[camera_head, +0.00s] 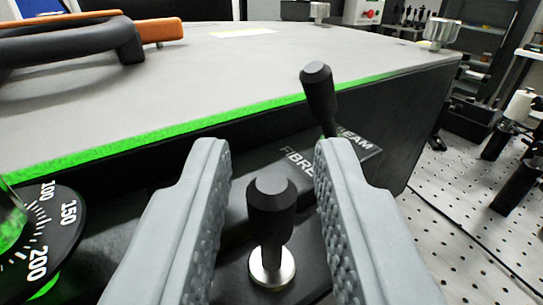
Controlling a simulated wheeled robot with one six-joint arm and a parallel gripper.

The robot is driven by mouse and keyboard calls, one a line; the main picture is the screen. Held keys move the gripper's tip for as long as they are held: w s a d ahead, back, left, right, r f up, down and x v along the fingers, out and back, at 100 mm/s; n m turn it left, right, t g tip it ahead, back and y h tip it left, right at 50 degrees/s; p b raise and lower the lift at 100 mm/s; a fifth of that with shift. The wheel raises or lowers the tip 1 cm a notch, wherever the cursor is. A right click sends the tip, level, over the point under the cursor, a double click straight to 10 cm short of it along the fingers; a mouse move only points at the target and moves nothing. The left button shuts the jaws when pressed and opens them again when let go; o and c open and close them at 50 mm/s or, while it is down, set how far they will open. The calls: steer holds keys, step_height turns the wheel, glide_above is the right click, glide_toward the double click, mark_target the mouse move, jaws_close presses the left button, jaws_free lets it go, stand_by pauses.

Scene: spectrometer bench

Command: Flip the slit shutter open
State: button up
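A black faceted knob (271,208) on a silver round base (272,267) stands upright between the fingers of my gripper (272,165). The gripper is open, with a gap on both sides of this knob. A second black lever (319,92) with a faceted handle leans up and to the left behind the right fingertip. Its lower end is partly hidden by that finger. A label with the words FIBRE and BEAM (330,150) lies on the dark panel behind the fingers, partly covered. I cannot tell from the picture which lever moves the slit shutter.
A grey-topped instrument housing (230,80) with a green edge stands behind. A numbered black dial (42,235) is at the lower left. An orange and black handle (90,38) lies on the housing. A perforated bench (470,220) with posts is at the right.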

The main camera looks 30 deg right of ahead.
jaws_close()
steer(key=shift+a+f+n+t+h, duration=0.15)
steer(key=shift+a+n+t, duration=0.15)
steer(key=shift+n+t, duration=0.6)
steer(key=shift+a+f+n+t+h, duration=0.15)
steer(key=shift+a+n+t, duration=0.2)
steer(key=shift+n, duration=1.05)
steer(key=shift+r, duration=0.1)
jaws_free()
